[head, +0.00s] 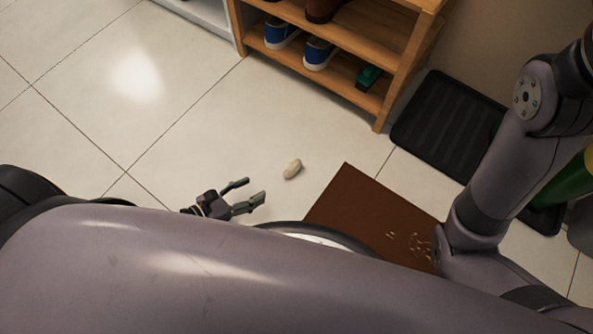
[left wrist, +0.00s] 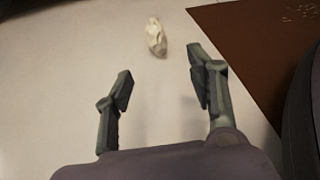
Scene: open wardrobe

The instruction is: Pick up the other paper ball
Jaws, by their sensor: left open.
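A small crumpled cream paper ball (head: 292,169) lies on the pale tiled floor, left of a brown mat. It also shows in the left wrist view (left wrist: 156,38), ahead of the fingertips and between their lines. My left gripper (head: 250,190) is open and empty, low near the floor, a short way left of and nearer than the ball. In the left wrist view its two fingers (left wrist: 160,83) are spread, not touching the ball. My right arm shows at the right of the head view, but its gripper is not visible.
The brown mat (head: 350,205) carries small pale crumbs. A wooden shoe rack (head: 330,80) with blue shoes (head: 318,53) stands at the back. A black ribbed tray (head: 448,120) lies right of it. Bare floor (head: 200,140) is clear around the ball to the left.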

